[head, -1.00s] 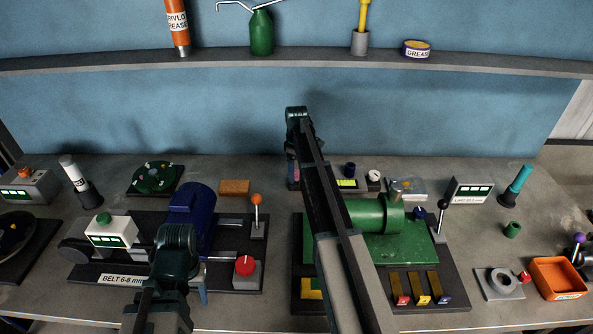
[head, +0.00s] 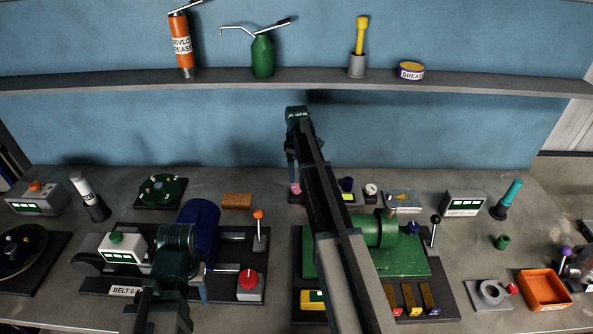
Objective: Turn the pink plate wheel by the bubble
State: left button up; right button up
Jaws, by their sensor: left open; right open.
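The pink plate wheel (head: 296,189) is a small pink knob at the left end of a dark plate at the back middle of the bench, partly hidden by my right arm. The bubble (head: 348,197) is a yellow-green vial on that plate, right of my arm. My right gripper (head: 291,168) points down above the pink wheel, open and empty; a small gap seems to show between them. My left gripper (head: 203,288) is low over the front of the belt drive board, open, largely hidden behind its own wrist, far from the wheel.
A dark blue knob (head: 347,184) and a white dial (head: 371,189) stand by the bubble. A green machine (head: 410,262) lies in front, partly under my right arm. An orange block (head: 237,201) lies left of the wheel. A shelf (head: 340,84) runs above.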

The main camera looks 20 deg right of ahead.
pick_arm(q)
notch_tip(320, 180, up, 7)
jog(key=p, duration=0.5)
jog(key=shift+f, duration=0.15)
pick_arm(e)
notch_tip(320, 180, up, 7)
jog(key=shift+f, duration=0.15)
pick_arm(q)
jog(key=shift+s, duration=0.1)
pick_arm(e)
jog(key=shift+s+f, duration=0.1)
